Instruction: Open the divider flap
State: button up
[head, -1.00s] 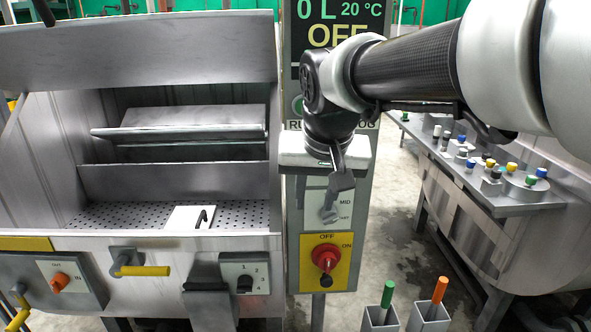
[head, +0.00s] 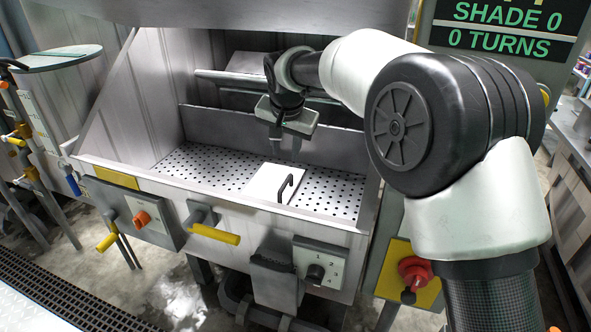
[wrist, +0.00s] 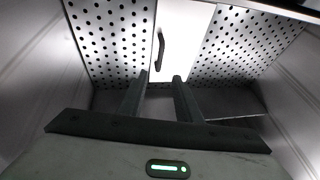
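The flap I take to be the divider flap is a white panel (head: 268,182) with a black bar handle (head: 286,188), lying in the perforated floor of the open metal tub. It looks shut and flush with the floor. My gripper (head: 276,140) hangs inside the tub, behind and above the panel. In the wrist view the white panel (wrist: 184,30) and its black handle (wrist: 160,50) lie beyond my fingertips (wrist: 160,78). The two fingers are apart with nothing between them. The handle is not touched.
The tub's front wall (head: 230,208) carries a yellow lever (head: 215,235), an orange knob (head: 142,218) and a black dial (head: 315,273). A grey inner wall (head: 225,128) stands behind the floor. A red switch (head: 414,273) sits right of the tub. The floor's left side is clear.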

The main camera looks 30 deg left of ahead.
jog(key=b, duration=0.2)
send_near(285, 183)
jog(key=x, duration=0.7)
jog(key=shift+w+f, duration=0.1)
jog(key=shift+f, duration=0.2)
grip_shut()
